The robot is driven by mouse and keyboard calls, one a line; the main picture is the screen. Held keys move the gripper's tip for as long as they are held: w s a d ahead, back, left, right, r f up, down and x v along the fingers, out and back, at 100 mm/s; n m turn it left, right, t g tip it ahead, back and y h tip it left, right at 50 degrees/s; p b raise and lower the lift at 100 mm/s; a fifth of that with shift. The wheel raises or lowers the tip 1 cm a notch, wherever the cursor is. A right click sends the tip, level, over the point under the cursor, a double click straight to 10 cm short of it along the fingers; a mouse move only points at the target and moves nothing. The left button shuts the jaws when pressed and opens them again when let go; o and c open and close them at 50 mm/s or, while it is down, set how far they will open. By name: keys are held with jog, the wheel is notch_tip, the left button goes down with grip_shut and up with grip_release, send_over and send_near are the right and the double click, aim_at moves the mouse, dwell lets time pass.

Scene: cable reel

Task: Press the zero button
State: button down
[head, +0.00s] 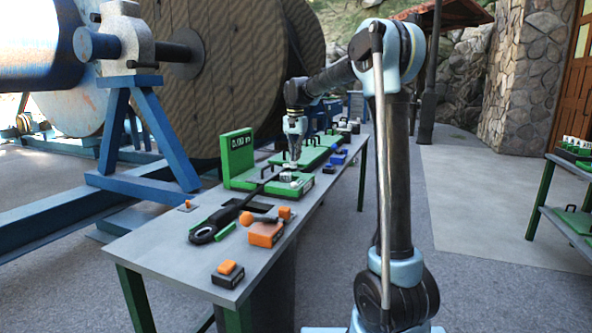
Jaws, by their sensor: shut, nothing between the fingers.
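My gripper (294,157) points down over the workbench, shut and empty, just above or at the white parts (289,178) of a green device. I cannot tell whether it touches anything. No button marked zero can be read at this size; the parts under my fingers are small and partly hidden. A dark box with an orange top button (227,268) sits at the near end of the bench.
The grey workbench (165,242) also holds a black ring-ended tool (205,234), an orange block (265,233) and blue pieces (339,157). A large cable reel (220,70) on a blue stand (150,140) is close behind at left.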

jog(key=shift+r, duration=1.55)
jog(key=shift+d, duration=0.1)
jog(key=s+d+f+n+t, duration=0.1)
jog(key=s+d+f, duration=0.2)
jog(key=s+d, duration=0.65)
jog(key=s+d+f+n, duration=0.15)
jog(key=s+d, duration=0.45)
jog(key=s, duration=0.7)
jog(key=s+d+f+n, duration=0.1)
jog(key=s+d+f, duration=0.2)
jog(key=s+f, duration=0.6)
jog(key=s+d+f+t, duration=0.1)
jog(key=s+d+f, duration=0.3)
jog(key=s+f, duration=0.6)
jog(key=shift+s+d+f+n, duration=0.15)
jog(key=shift+s+d+n, duration=0.15)
jog(key=shift+s+n, duration=0.05)
